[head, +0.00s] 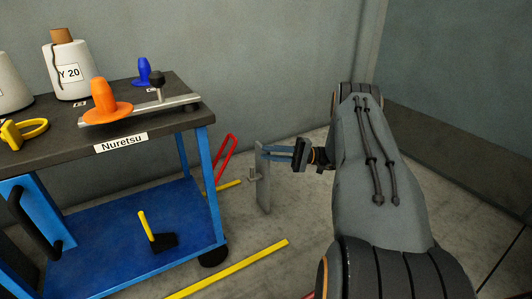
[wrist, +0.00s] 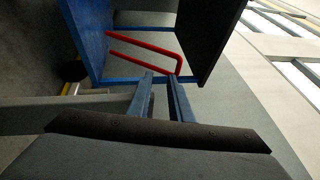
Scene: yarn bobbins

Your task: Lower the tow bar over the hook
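The red tow bar (head: 226,158) is a narrow loop at the cart's right end, tilted up with its closed end on top. In the wrist view the tow bar (wrist: 150,47) lies beyond the fingertips, apart from them. My gripper (head: 264,151) has two blue fingers pointing left toward the tow bar; in the wrist view the fingers (wrist: 160,75) stand apart with nothing seen between them. An upright grey plate (head: 263,190) with a small peg on its left side stands by the fingertips. That peg may be the hook; I cannot tell whether the fingers touch the plate.
The cart labelled Nuretsu has a dark top (head: 60,134) and a blue lower shelf (head: 110,235). A white bobbin (head: 70,85), an orange cone (head: 105,103) and a metal bar (head: 185,102) are on top. Yellow strips (head: 235,268) mark the floor. The wall is close behind.

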